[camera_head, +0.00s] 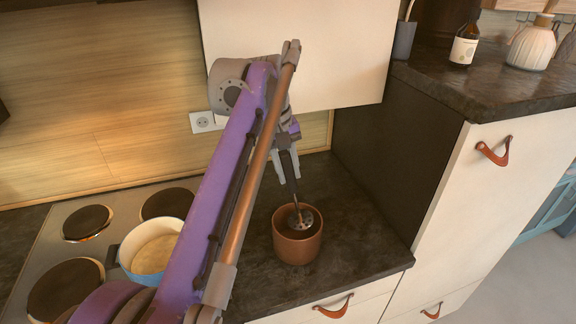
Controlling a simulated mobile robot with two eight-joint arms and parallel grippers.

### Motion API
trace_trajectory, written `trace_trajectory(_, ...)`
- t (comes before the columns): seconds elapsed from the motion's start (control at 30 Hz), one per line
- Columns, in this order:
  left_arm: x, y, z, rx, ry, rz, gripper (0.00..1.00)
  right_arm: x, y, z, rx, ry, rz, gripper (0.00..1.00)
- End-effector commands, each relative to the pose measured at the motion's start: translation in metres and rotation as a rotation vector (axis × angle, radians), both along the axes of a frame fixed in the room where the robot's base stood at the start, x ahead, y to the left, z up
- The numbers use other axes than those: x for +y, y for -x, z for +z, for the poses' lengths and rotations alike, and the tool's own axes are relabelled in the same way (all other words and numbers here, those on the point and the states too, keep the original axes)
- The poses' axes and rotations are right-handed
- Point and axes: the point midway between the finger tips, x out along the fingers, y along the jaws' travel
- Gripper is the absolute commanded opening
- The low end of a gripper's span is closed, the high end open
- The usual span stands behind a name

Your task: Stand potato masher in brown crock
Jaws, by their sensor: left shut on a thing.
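The brown crock (297,246) stands upright on the dark countertop, right of the stove. The potato masher (301,218) has a dark handle and a perforated grey head. Its head is at the crock's mouth, seemingly inside the rim; I cannot tell whether it touches the bottom. My left gripper (286,150) is shut on the masher's handle above the crock, with the masher hanging head down and slightly tilted. My left arm hides part of the counter and wall behind it. My right gripper is not in view.
A blue pot (126,262) with a pale inside sits on the stove (50,225) to the left. A raised counter at the right holds a bottle (465,45) and a ribbed vase (531,46). A white cabinet (325,50) hangs behind my arm.

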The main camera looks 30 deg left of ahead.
Motion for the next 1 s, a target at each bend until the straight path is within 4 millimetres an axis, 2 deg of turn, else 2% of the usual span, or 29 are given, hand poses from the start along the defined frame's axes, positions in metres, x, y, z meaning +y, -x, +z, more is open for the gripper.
trace_trajectory(0.1, 0.0, 0.0, -0.015, 0.001, 0.0, 0.0, 0.0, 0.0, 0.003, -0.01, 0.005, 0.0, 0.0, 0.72)
trace_trajectory(0.6, 0.0, 0.0, -0.064, 0.0, 0.0, 0.0, 0.0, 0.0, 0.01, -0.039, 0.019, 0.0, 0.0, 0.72)
trace_trajectory(0.8, 0.0, 0.0, -0.077, 0.0, 0.0, 0.0, 0.0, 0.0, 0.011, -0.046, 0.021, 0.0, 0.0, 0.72)
trace_trajectory(1.0, 0.0, 0.0, -0.081, 0.0, 0.0, 0.0, 0.0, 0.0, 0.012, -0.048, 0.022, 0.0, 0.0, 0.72)
